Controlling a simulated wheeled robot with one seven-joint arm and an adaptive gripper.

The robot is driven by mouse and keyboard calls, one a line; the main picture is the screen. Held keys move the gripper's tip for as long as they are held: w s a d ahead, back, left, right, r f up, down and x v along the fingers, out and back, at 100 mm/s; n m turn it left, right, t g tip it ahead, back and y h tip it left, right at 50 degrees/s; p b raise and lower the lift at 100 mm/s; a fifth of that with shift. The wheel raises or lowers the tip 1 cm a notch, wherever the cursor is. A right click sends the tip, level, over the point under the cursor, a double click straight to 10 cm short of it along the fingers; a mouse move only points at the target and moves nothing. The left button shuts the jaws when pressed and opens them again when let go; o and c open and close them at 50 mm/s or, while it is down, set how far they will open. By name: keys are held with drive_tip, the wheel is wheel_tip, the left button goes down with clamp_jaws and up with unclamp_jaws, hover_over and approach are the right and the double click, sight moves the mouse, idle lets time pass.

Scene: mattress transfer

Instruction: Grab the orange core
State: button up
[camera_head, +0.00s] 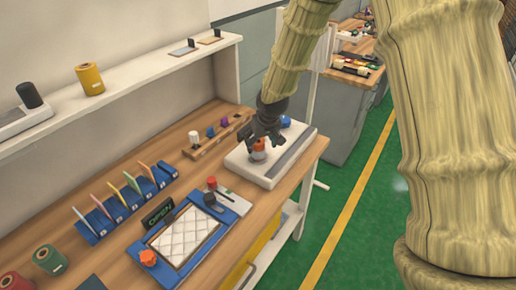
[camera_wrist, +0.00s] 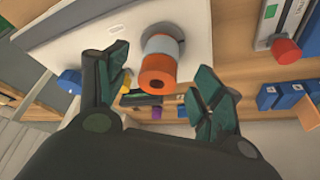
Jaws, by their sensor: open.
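The orange core (camera_wrist: 158,74) is a short cylinder with an orange end, a pale grey band and a dark hole in its face. In the wrist view it sits upper middle, seated on a white tray-like block (camera_wrist: 60,45). My gripper (camera_wrist: 165,90) is open, with one dark finger on each side of the core and gaps visible between. In the head view the core (camera_head: 258,150) shows as a small orange and grey piece on the white block (camera_head: 294,158). My gripper (camera_head: 264,138) is right above it and partly hides it.
A blue knob (camera_head: 286,121) sits on the same block, behind the gripper. A wooden rack (camera_head: 215,140) with coloured pegs stands to the left. A blue-framed tray (camera_head: 231,218) with a red knob (camera_head: 212,182) lies in front. The bench's right edge is close to the block.

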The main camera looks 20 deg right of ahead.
sight(259, 143)
drive_tip(key=shift+s, duration=0.1)
drive_tip(key=shift+w+f+p, duration=0.95)
drive_tip(key=shift+f, duration=0.2)
drive_tip(key=shift+p+x, duration=0.4)
drive_tip(key=shift+x, duration=0.85)
drive_tip(key=shift+a, duration=0.1)
drive_tip(key=c, duration=1.1)
drive_tip(key=shift+c, duration=0.4)
drive_tip(key=shift+r, duration=0.1)
